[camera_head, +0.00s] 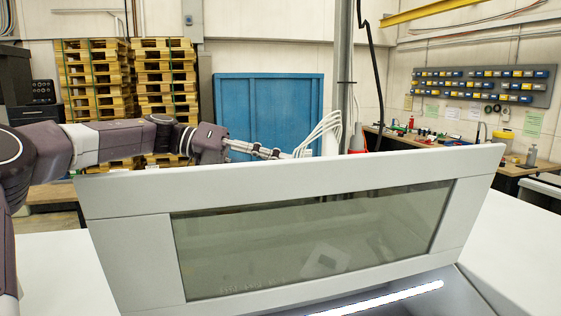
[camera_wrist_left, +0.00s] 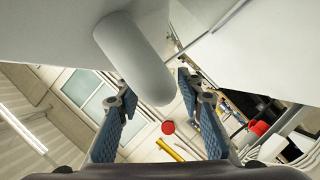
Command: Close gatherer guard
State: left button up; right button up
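The gatherer guard (camera_head: 130,240) is a white frame around a clear window (camera_head: 310,240). It stands tilted across the front of the head view, above a lit strip. My left gripper (camera_head: 278,153) is behind its top edge, partly hidden by it. In the left wrist view my left gripper (camera_wrist_left: 157,88) is open, with its blue-padded fingers apart. A white rounded bar (camera_wrist_left: 135,58) passes over the space between the fingertips; whether they touch it cannot be told. My right gripper is not in view.
A bright light strip (camera_head: 385,298) lies under the guard's lower edge. White machine surfaces flank the guard, left (camera_head: 45,262) and right (camera_head: 515,240). Pallet stacks (camera_head: 95,85), a blue panel (camera_head: 270,105) and a workbench (camera_head: 510,168) stand farther back.

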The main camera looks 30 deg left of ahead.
pick_arm(q)
jog(key=shift+w+d+f, duration=0.15)
jog(key=shift+w+d, duration=0.1)
jog(key=shift+s, duration=0.1)
jog(key=shift+c, duration=0.6)
grip_shut()
